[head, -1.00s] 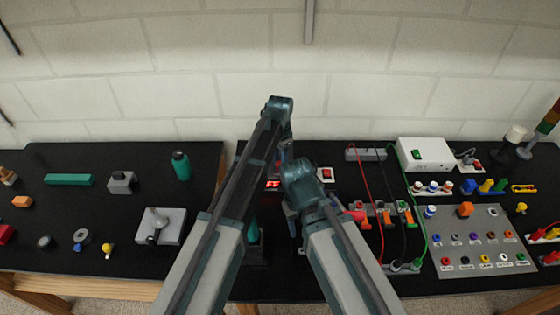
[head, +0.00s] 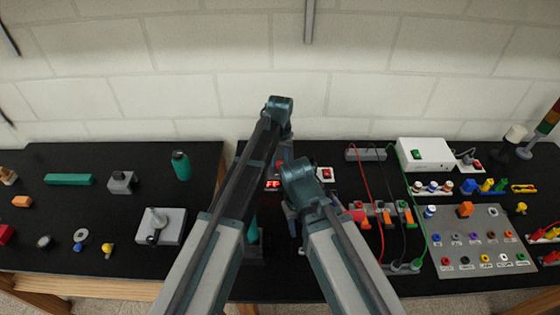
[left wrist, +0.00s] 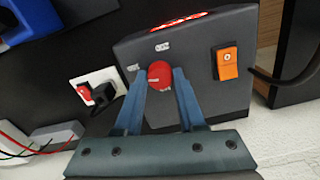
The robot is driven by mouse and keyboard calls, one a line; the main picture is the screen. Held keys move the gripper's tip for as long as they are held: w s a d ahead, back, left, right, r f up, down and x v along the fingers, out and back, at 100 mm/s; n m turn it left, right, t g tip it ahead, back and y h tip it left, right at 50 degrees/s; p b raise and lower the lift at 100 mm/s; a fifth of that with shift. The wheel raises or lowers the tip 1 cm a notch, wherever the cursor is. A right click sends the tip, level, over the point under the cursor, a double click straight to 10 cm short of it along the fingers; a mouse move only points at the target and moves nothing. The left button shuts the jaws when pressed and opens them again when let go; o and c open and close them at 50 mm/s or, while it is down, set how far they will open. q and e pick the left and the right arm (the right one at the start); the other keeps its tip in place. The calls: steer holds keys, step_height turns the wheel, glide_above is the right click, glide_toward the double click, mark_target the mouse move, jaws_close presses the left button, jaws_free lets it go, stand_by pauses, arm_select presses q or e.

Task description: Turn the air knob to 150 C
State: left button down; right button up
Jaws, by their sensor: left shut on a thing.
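A dark grey box (left wrist: 205,42) with a red lit display (left wrist: 182,19) fills the middle of the left wrist view. A red round knob (left wrist: 159,72) with a pale mark sits on its front, beside small white labels I cannot read surely. My left gripper (left wrist: 159,78) is shut on this knob, one blue finger on each side. An orange rocker switch (left wrist: 227,64) is to the right of the knob. In the head view only the display (head: 272,184) shows clearly between my arms; the knob is hidden. My right arm's wrist is near the box; its fingers cannot be made out.
A white socket plate (left wrist: 98,88) with a red switch and black plug is beside the box. Red, black and green cables (head: 361,175) run right of my right arm. A white power unit (head: 424,155) and grey jack panel (head: 485,240) stand further right.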

mark_target(280, 164)
stand_by(0.5)
arm_select(q)
steer(key=c, duration=0.5)
jaws_free()
steer(key=shift+r, duration=0.1)
step_height(280, 164, up, 14)
steer(key=p, duration=1.4)
steer(key=shift+f, duration=0.25)
